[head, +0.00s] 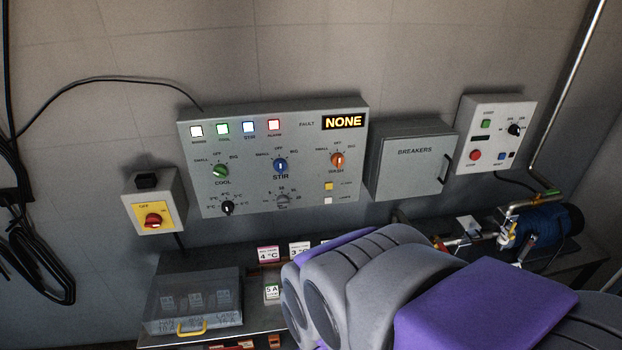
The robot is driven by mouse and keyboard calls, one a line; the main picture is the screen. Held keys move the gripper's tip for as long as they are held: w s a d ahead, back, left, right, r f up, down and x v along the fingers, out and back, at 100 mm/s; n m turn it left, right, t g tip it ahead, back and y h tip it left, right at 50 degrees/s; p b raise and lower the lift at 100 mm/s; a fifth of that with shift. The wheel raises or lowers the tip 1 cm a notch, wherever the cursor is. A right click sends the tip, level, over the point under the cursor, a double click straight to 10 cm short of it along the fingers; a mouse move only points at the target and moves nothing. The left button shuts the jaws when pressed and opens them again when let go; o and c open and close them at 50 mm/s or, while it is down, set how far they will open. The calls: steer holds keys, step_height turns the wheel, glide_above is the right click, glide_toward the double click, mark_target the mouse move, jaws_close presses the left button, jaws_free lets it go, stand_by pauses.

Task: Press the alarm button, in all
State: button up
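A grey control panel (240,186) is on the wall at the centre-left in the head view. Its bottom right holds a small square yellow button (328,186) above a white one (327,201). Their labels are too small to read for sure. The panel's top row has several square lights, and the one with a red frame (274,125) appears to be labelled ALARM. The fault display (343,122) reads NONE. My grey and purple arm fills the lower right, below and in front of the panel. My gripper is not in view.
A breaker box (413,165) and a smaller panel with buttons (497,132) are at the right. A blue motor (545,228) with pipes and a clear-lidded box (194,300) stand below.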

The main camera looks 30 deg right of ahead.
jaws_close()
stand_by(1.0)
